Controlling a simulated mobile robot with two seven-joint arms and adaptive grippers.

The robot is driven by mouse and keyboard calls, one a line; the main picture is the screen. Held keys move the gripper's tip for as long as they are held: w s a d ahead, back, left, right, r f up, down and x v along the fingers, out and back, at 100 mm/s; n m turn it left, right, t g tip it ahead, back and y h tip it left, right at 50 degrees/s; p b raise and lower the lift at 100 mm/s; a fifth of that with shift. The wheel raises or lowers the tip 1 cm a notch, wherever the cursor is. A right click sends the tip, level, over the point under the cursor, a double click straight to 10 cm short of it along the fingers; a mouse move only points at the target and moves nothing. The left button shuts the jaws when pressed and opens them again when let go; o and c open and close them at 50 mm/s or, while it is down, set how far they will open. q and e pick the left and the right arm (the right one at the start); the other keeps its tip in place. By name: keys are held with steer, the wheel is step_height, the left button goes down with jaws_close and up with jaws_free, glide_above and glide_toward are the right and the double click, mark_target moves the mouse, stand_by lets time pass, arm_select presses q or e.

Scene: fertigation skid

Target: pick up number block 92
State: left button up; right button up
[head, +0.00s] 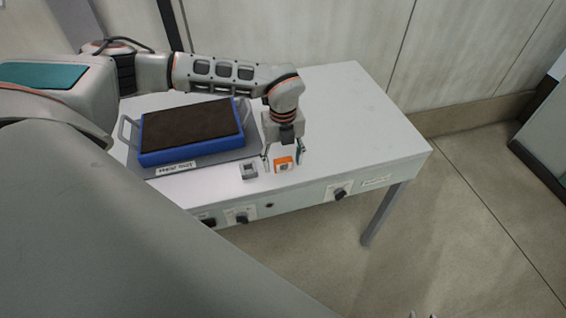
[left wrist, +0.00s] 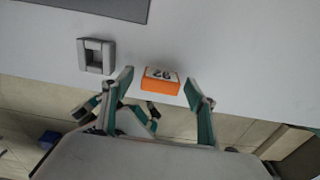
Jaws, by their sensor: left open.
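Number block 92 is an orange block (head: 284,164) with a pale top face, near the front edge of the table. In the left wrist view the block (left wrist: 160,80) shows dark digits that read as 92, turned upside down. My left gripper (head: 283,156) points down over the block and is open. In the left wrist view the fingers of the gripper (left wrist: 158,79) stand on either side of the block, with gaps between. Two tiny tips at the bottom edge of the head view may be my right gripper; its jaws cannot be made out.
A small grey square frame (head: 249,171) sits just left of the block; it also shows in the left wrist view (left wrist: 96,56). A blue tray with a dark top (head: 190,133) lies on a grey plate further left. Knobs (head: 341,194) line the table front. The table's right side is clear.

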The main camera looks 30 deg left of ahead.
arm_select(q)
steer(key=shift+f, duration=0.5)
steer(key=c, duration=1.1)
steer(key=shift+c, duration=0.2)
steer(key=shift+r, duration=0.15)
